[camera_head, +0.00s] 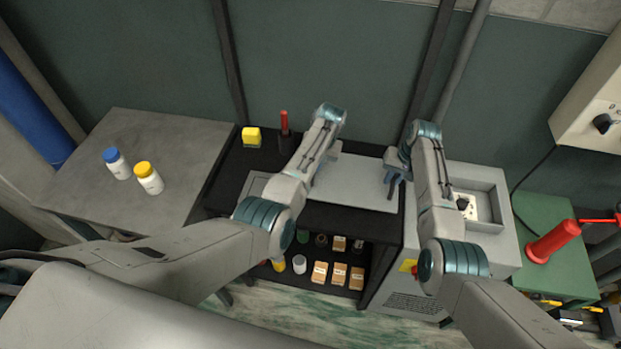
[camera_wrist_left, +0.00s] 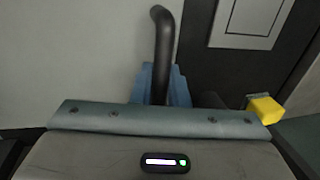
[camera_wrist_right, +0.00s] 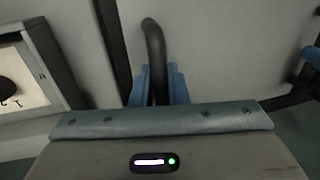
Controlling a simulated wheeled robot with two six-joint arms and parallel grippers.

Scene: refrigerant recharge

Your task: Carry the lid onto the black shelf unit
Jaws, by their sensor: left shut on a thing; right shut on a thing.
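The lid (camera_head: 355,184) is a flat light-grey panel over the right part of the black shelf unit's (camera_head: 222,180) top; I cannot tell whether it touches. My right gripper (camera_head: 392,186) is shut on a black handle at its right side; the handle (camera_wrist_right: 155,50) and blue fingers show in the right wrist view. My left gripper (camera_wrist_left: 163,85) is shut on the other black handle (camera_wrist_left: 162,50). In the head view my left arm hides that gripper and part of the lid.
A yellow block (camera_head: 251,137) and a red-handled tool (camera_head: 284,124) stand at the shelf's back left. The grey machine (camera_head: 480,205) with an open recess stands right of the shelf. Two bottles stand on the grey table (camera_head: 190,150) at left. Boxes and jars fill the lower shelf.

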